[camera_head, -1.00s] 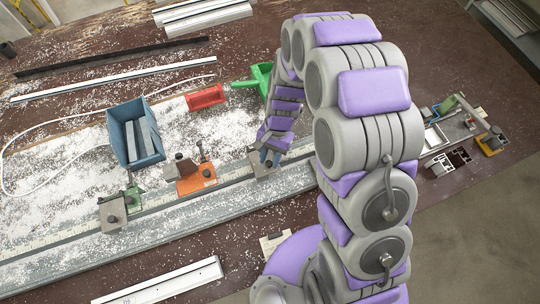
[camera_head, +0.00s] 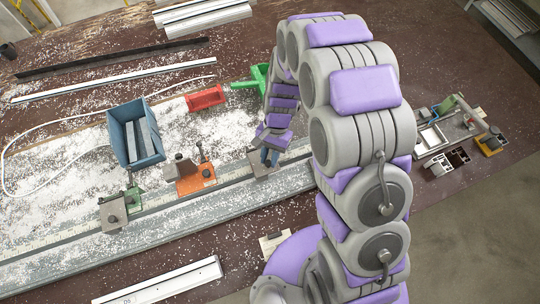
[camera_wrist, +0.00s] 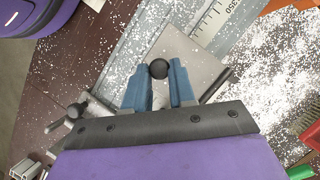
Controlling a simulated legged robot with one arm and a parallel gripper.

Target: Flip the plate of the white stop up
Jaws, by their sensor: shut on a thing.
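My gripper (camera_wrist: 158,88) has blue fingers, shut on a black ball knob (camera_wrist: 158,69) on the grey plate (camera_wrist: 188,58) of a stop at the rail. In the head view this plate (camera_head: 260,171) lies low across the rail, right of the orange stop, with my gripper (camera_head: 268,157) over its far end. The fingers stand on both sides of the knob. The body of this stop is mostly hidden by my gripper, so I cannot confirm that it is white.
An orange stop (camera_head: 196,180) and a green stop (camera_head: 133,198) with a grey plate stand left along the rail (camera_head: 160,222). White shavings cover much of the bench.

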